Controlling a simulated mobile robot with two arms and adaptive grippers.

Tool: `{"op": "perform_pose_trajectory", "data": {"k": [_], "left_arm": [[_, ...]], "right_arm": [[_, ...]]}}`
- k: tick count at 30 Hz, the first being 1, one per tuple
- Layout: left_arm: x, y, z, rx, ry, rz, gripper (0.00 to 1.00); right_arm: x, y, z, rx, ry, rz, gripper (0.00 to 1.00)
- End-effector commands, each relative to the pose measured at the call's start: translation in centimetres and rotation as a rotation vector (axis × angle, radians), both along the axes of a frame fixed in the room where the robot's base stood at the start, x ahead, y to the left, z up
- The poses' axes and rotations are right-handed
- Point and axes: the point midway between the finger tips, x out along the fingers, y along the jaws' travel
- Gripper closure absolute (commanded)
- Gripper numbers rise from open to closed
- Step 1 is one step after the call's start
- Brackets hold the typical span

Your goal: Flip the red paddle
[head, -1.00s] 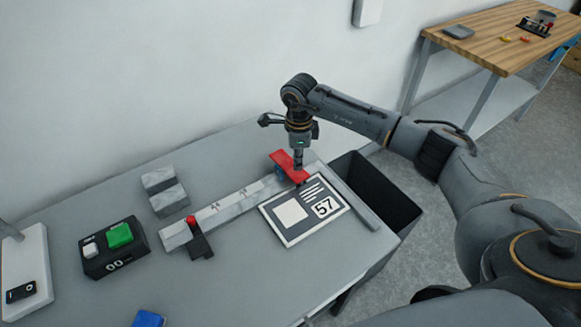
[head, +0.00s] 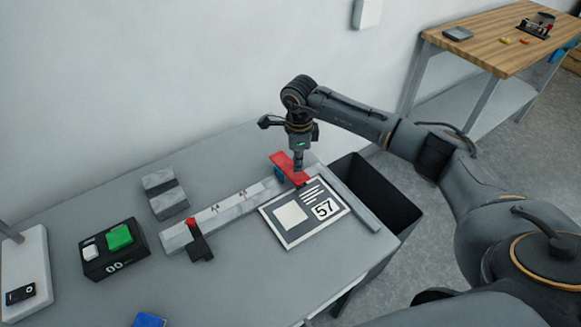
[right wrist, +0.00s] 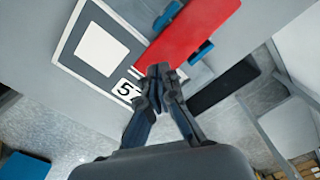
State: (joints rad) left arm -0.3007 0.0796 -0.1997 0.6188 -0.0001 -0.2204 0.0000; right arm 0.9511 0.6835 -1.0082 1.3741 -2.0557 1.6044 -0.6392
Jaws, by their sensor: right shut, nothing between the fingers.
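The red paddle (head: 286,167) is a flat red plate at the far right end of the grey rail on the table. It also shows in the right wrist view (right wrist: 188,30), lying slantwise with blue parts at its edges. My right gripper (head: 298,172) points down at the paddle's right part, its fingers shut and empty. In the right wrist view the closed fingertips (right wrist: 160,72) are at the paddle's lower edge; I cannot tell whether they touch it. My left gripper is not in view.
A panel marked 57 (head: 305,212) lies in front of the paddle. A black bin (head: 375,195) stands off the table's right edge. A black box with a green button (head: 119,236) and a grey block (head: 165,193) are to the left.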

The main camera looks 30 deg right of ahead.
Motion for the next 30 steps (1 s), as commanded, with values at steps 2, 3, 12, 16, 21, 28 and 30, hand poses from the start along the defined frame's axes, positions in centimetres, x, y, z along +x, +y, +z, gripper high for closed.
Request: {"op": "perform_pose_trajectory", "data": {"k": [2, 3, 12, 16, 21, 28, 30], "left_arm": [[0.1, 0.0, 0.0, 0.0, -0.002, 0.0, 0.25], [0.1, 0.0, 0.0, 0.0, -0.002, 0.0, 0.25], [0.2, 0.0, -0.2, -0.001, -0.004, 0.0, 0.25], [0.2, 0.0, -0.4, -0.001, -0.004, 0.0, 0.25], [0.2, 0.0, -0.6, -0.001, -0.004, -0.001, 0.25], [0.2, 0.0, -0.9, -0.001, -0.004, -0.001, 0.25], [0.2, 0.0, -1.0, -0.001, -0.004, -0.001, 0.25]], "right_arm": [[0.0, 0.0, 0.0, 0.0, 0.0, 0.0, 1.0], [0.0, 0.0, 0.0, 0.0, 0.0, 0.0, 1.0], [0.0, 0.0, -0.3, 0.0, 0.0, 0.0, 1.0], [0.0, 0.0, -0.5, 0.0, 0.0, 0.0, 1.0], [0.0, 0.0, -0.8, 0.0, 0.0, 0.0, 1.0], [0.0, 0.0, -1.1, 0.0, 0.0, 0.0, 1.0], [0.0, 0.0, -1.2, 0.0, 0.0, 0.0, 1.0]]}}
